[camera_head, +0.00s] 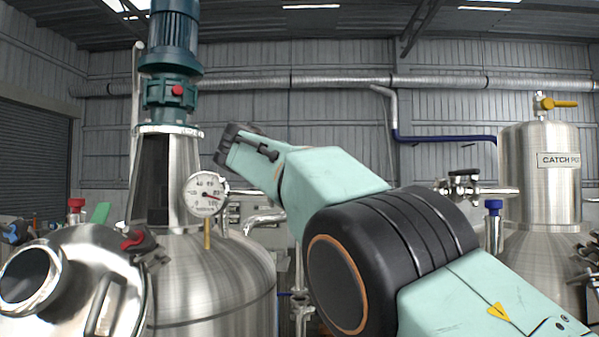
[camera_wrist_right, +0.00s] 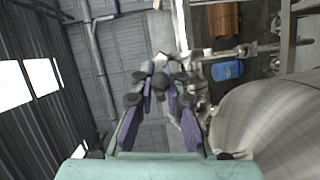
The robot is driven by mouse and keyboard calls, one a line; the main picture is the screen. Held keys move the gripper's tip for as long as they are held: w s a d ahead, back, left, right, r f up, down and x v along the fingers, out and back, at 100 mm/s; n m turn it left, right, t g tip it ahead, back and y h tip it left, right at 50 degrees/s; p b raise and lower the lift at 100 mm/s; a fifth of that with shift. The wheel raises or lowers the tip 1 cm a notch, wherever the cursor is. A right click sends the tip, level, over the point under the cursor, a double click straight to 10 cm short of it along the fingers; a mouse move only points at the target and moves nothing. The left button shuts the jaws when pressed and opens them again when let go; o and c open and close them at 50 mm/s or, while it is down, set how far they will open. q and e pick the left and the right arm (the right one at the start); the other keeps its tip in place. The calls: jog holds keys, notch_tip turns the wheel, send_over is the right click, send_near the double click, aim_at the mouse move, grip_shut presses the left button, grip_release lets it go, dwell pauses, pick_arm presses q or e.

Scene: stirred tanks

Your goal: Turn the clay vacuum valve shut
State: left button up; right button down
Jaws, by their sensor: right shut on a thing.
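My right arm reaches up and to the left across the head view. A grey vertical pipe (camera_wrist_right: 183,25) runs just beyond the fingertips. I cannot pick out the clay valve in the head view. My left gripper is not in view.
A steel tank (camera_head: 215,270) with a pressure gauge (camera_head: 206,194) and blue motor (camera_head: 176,38) stands left. A catch pot (camera_head: 540,185) with a yellow-handled valve (camera_head: 557,104) stands right. The wrist view shows a curved steel vessel (camera_wrist_right: 275,125) close to my gripper's right.

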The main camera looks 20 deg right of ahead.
dwell(0.3)
jog(key=c, duration=1.6)
grip_release()
jog(key=shift+a, duration=0.15)
